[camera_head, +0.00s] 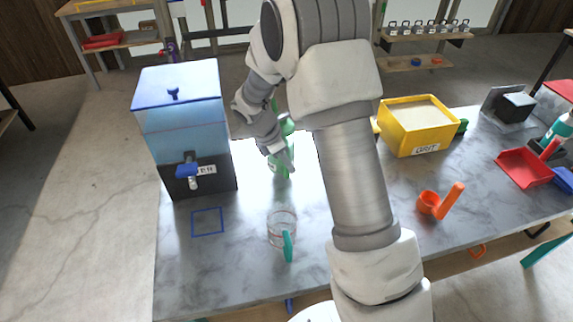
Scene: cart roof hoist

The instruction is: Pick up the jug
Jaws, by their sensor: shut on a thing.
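A clear jug-like vessel (281,225) with faint red lines and a teal handle stands upright on the grey table, in front of my arm. My gripper (280,158) is farther back, apart from this vessel, above the bright patch of the table. It is shut on a green thing (274,164), which is largely hidden by my gripper and wrist. I cannot tell what the green thing is, or whether it touches the table.
A blue-lidded water dispenser (183,125) with a tap stands at the left, with a blue square outline (207,221) before it. A yellow grit bin (415,125), orange scoop (440,201) and red dustpan (523,168) lie right. The table's (190,270) front left is clear.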

